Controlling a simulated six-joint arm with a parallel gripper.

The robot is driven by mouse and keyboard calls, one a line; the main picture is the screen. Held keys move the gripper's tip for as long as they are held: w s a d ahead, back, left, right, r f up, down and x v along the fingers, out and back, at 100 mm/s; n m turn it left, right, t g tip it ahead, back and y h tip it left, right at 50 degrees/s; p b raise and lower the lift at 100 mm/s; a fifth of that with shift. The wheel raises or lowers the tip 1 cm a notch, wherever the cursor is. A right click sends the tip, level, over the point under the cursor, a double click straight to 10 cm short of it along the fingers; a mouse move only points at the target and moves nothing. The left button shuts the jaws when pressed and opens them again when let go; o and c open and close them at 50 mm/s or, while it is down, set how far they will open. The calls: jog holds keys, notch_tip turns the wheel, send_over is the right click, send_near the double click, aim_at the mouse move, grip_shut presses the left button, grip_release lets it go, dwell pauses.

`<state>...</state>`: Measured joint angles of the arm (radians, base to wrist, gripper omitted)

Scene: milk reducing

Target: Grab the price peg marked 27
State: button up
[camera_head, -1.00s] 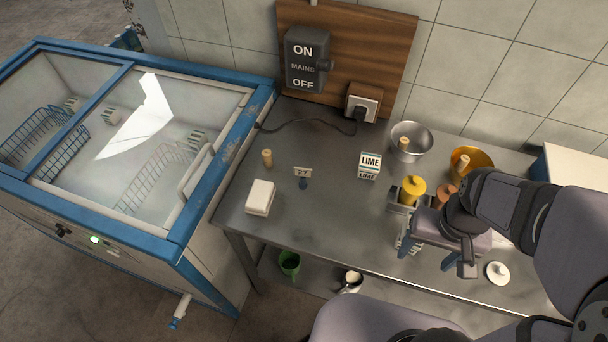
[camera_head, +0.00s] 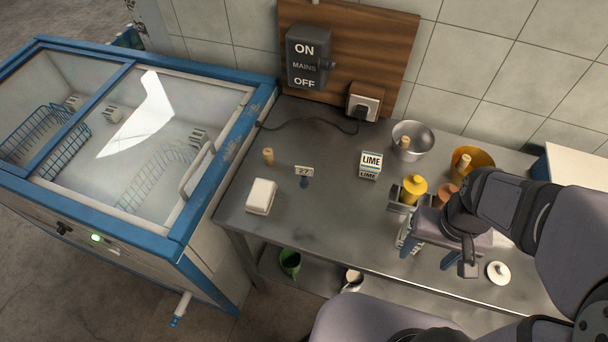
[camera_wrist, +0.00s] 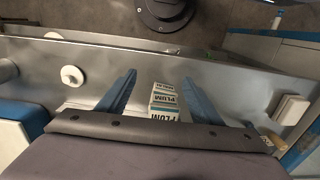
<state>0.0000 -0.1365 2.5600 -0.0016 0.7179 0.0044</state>
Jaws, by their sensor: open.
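The price peg marked 27 (camera_head: 304,173) stands on the steel table, left of the LIME carton. It has a pale tag on a dark blue base. My gripper (camera_head: 428,256) is over the right part of the table, well to the right of the peg. In the wrist view my gripper (camera_wrist: 158,86) shows two blue fingers spread apart with nothing held between them. PLUM cartons (camera_wrist: 165,101) lie below and beyond the fingers.
The LIME carton (camera_head: 370,165), a white block (camera_head: 261,196) and a wooden cylinder (camera_head: 268,156) stand around the peg. A blue-framed freezer (camera_head: 230,150) borders the left.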

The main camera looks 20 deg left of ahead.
notch_tip(320, 180, up, 5)
jog(key=n+b, duration=0.2)
jog(key=b, duration=0.1)
send_over(304, 175)
notch_tip(304, 175, down, 7)
jog(key=shift+w+a+r, duration=0.1)
jog(key=shift+w+r, duration=0.05)
jog(key=shift+f+p, duration=1.8)
jog(key=shift+f, duration=2.25)
